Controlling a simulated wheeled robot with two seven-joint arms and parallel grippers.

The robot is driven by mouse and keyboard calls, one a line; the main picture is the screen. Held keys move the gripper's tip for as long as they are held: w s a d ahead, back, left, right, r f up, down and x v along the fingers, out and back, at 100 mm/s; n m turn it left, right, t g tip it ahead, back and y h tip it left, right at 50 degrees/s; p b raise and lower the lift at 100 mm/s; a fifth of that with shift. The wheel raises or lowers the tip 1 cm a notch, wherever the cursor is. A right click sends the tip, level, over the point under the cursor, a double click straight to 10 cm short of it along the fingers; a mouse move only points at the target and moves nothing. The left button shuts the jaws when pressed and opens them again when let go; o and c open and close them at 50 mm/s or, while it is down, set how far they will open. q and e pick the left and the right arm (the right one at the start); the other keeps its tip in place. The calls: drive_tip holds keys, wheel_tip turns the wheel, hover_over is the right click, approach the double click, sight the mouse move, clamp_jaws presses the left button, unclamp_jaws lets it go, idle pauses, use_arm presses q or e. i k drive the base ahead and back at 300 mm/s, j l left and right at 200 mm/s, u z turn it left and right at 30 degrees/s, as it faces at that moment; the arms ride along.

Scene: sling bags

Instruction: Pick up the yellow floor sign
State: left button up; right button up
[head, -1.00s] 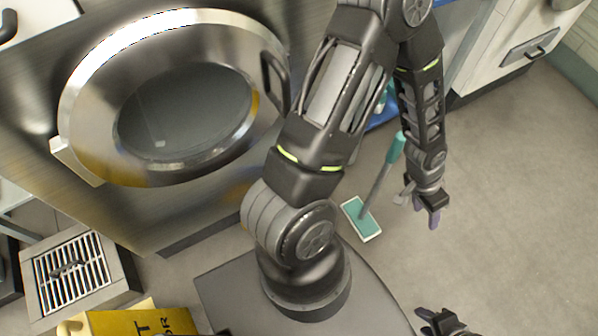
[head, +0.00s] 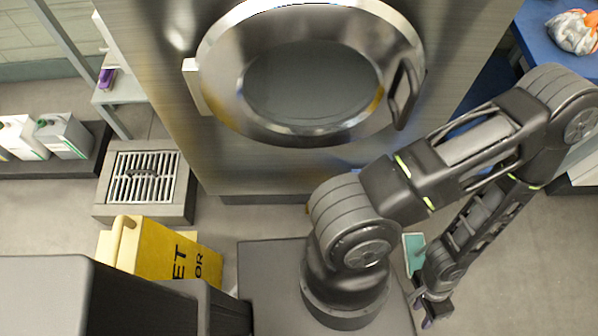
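The yellow floor sign (head: 160,253) stands at the lower left in the head view, on the floor in front of the drain grate. Part of its black lettering shows, and its pale handle is at the top left. Dark grey shapes in the foreground hide its lower part.
A steel machine with a round door (head: 315,78) stands behind. The floor drain (head: 144,177) lies beyond the sign. Bottles (head: 63,137) stand on a dark tray at left. A teal brush head (head: 414,252) is partly hidden by my arm. Bare floor lies at the lower right.

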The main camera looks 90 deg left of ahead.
sight(150, 250)
drive_tip(key=u, duration=0.4)
drive_tip(key=l+u, duration=0.1)
drive_tip(key=u, duration=0.75)
drive_tip(key=k+u, duration=0.1)
drive_tip(key=u, duration=3.15)
drive_tip(key=l+u, duration=0.1)
drive_tip(key=u, duration=0.2)
drive_tip(key=l+u, duration=0.15)
drive_tip(key=u, duration=0.15)
